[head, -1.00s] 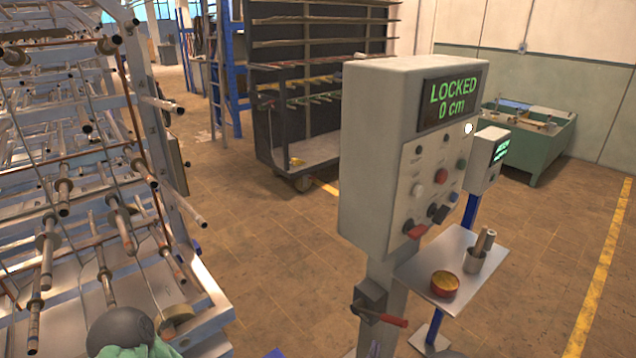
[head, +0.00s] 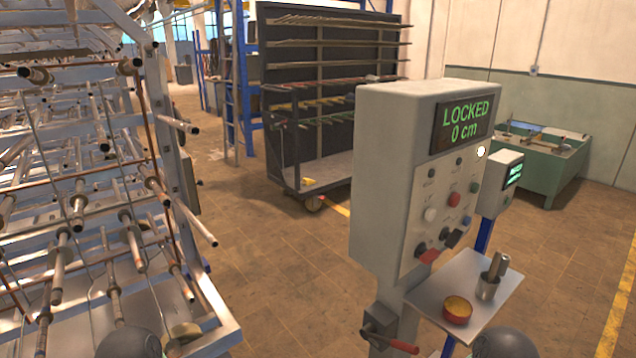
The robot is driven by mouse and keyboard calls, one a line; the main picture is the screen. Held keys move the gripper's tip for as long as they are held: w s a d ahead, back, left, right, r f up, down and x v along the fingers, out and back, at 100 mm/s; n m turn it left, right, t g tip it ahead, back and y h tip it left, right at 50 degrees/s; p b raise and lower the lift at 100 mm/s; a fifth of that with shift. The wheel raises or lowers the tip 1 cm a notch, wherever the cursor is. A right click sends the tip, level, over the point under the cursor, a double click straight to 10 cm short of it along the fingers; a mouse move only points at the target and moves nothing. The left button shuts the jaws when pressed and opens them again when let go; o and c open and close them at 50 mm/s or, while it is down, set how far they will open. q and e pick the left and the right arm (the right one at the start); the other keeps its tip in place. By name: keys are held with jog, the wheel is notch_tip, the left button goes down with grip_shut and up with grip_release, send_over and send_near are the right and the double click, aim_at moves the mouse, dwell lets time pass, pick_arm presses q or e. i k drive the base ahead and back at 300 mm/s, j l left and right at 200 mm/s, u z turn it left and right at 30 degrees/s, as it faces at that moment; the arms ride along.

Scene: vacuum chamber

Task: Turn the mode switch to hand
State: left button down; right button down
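A grey control box (head: 385,185) stands on a post right of centre in the head view. Its screen (head: 464,122) reads "LOCKED 0 cm" in green. The sloped front panel has round buttons, among them a white one (head: 430,214) and a red one (head: 454,199). Low on the panel are a black switch handle (head: 452,238) and a red one (head: 428,255). I cannot read the labels, so I cannot tell which is the mode switch or where it points. Neither gripper shows; only dark rounded parts, probably of my arms, show at the bottom edge.
A small shelf (head: 452,283) with a red-rimmed tin (head: 457,308) and a metal cup (head: 488,287) juts out below the box. A red-handled lever (head: 400,345) sits on the post. A metal rack (head: 205,290) fills the left. Brown floor lies between.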

aim_at(452, 238)
jog(key=l, duration=1.35)
jog(key=i+u, duration=0.05)
